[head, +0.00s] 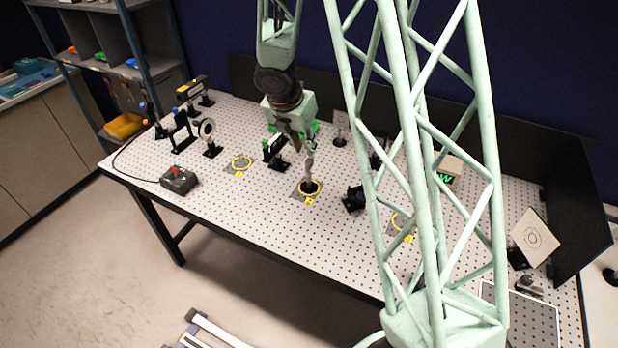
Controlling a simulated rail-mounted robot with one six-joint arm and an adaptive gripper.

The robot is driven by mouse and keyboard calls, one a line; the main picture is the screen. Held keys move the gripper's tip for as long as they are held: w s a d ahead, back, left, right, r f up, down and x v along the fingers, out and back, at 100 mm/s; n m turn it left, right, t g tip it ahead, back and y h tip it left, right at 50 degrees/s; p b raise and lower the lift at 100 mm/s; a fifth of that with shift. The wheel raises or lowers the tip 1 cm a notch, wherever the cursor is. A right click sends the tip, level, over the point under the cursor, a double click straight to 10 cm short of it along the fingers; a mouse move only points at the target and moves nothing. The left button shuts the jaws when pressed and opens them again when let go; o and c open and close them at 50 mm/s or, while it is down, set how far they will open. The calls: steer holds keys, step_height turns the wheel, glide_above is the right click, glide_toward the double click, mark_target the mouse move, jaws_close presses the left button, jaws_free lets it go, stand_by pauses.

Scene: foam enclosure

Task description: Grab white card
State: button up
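A pale square card (536,237) with a ring target drawn on it stands tilted at the right end of the perforated table, on a dark mount. My gripper (303,146) points down over the middle of the table, far to the left of the card. Its fingers are small and partly merge with the parts behind, so I cannot tell whether they are open or shut. A metal post (309,172) stands just below it on a dark base inside a yellow ring; whether they touch is unclear.
Several dark optical mounts stand on the table (262,215), including a round lens holder (207,130). A control box (178,180) with a red knob sits at the left front. A black panel (583,225) stands behind the card. My lattice column hides part of the table's right half.

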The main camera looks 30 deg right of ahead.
mark_target(309, 170)
steer(key=shift+b+x, duration=0.4)
steer(key=shift+x, duration=1.35)
steer(key=shift+b+x, duration=0.75)
steer(key=shift+x, duration=1.8)
steer(key=shift+d, duration=0.1)
steer(key=shift+c, duration=0.3)
jaws_close()
